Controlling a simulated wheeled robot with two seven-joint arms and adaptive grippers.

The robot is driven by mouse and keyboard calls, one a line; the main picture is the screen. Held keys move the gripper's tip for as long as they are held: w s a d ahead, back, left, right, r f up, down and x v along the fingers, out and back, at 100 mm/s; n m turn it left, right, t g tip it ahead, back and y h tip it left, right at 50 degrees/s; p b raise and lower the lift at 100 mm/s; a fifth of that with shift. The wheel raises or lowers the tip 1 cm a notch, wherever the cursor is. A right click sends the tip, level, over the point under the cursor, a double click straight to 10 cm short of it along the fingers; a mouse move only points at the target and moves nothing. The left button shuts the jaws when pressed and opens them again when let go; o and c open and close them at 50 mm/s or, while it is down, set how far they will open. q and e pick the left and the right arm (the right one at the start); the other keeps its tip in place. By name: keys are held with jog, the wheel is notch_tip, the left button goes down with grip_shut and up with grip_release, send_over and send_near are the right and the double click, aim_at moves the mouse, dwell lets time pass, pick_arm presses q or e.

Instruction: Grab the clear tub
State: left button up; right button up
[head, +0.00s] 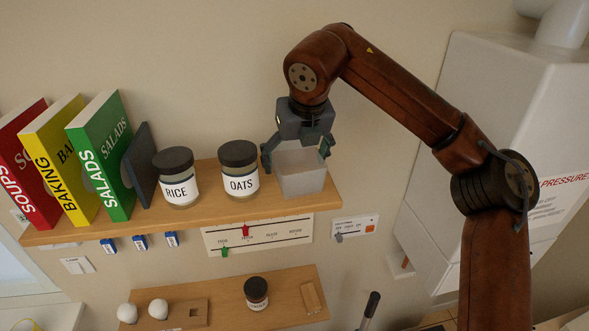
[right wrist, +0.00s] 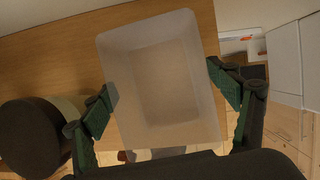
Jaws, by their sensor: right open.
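The clear tub (head: 301,182) stands upright on the right end of the upper wooden shelf. It looks translucent and empty, with its open top toward the right wrist view (right wrist: 160,85). My right gripper (head: 297,150) is open at the tub from above and behind. Its green-padded fingers sit on either side of the tub in the right wrist view, the left one close to or touching the wall, the right one close beside it. I cannot tell whether either finger presses on it. My left gripper is not in view.
The OATS jar (head: 239,170) stands just left of the tub, close to one finger, with the RICE jar (head: 176,177) beyond. Books (head: 100,155) and a dark panel (head: 139,165) stand further left. A lower shelf (head: 285,290) holds a small jar (head: 256,293). A white cabinet (head: 500,130) is at right.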

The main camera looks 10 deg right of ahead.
jog(key=shift+s, duration=0.4)
jog(key=shift+w+f, duration=0.15)
jog(key=shift+w, duration=0.1)
jog(key=shift+s, duration=0.15)
jog(key=c, duration=1)
